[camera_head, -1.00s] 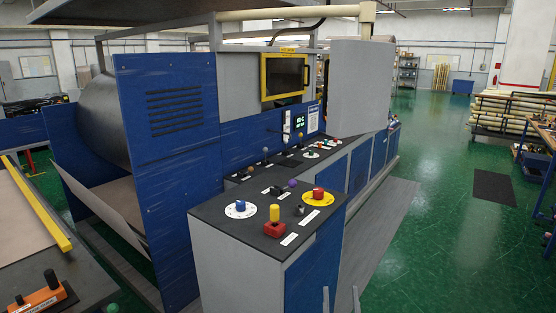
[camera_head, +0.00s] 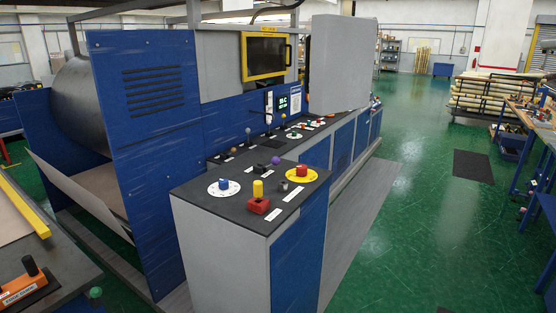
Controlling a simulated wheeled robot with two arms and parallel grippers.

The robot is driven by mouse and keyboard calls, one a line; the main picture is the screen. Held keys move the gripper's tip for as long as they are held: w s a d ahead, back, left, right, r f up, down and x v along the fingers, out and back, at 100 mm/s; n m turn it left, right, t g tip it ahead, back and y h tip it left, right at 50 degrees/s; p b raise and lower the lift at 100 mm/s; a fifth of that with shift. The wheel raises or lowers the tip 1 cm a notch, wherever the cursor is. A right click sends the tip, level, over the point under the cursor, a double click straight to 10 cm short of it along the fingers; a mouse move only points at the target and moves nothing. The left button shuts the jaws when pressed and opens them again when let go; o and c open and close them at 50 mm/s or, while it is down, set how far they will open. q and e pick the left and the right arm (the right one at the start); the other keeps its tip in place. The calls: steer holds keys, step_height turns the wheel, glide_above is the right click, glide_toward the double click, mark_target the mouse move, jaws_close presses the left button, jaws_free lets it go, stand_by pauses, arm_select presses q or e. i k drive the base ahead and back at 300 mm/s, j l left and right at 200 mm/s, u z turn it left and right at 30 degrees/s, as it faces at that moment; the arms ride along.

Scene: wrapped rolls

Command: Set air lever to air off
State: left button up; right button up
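No lever can be read as the air lever; the labels are too small. The near console (camera_head: 240,222) carries a yellow handle on a red base (camera_head: 258,204), a blue knob on a white dial (camera_head: 223,187), a red knob on a yellow disc (camera_head: 302,174), a purple ball knob (camera_head: 276,161) and a small dark switch (camera_head: 283,186). Behind it, slim ball-topped levers (camera_head: 248,133) stand on the lower panel. An orange block with a black handle (camera_head: 30,283) sits at the bottom left; its label is unclear. Neither gripper is in view.
A yellow-framed screen (camera_head: 266,57) and grey panel (camera_head: 337,63) rise above the console. Green floor (camera_head: 410,230) is free to the right, with a dark mat (camera_head: 473,178). Shelves of wrapped rolls (camera_head: 490,93) and a blue-legged bench (camera_head: 525,150) stand farther right.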

mark_target(276, 161)
steer(key=i+j+z, duration=0.1)
steer(key=i+j, duration=0.8)
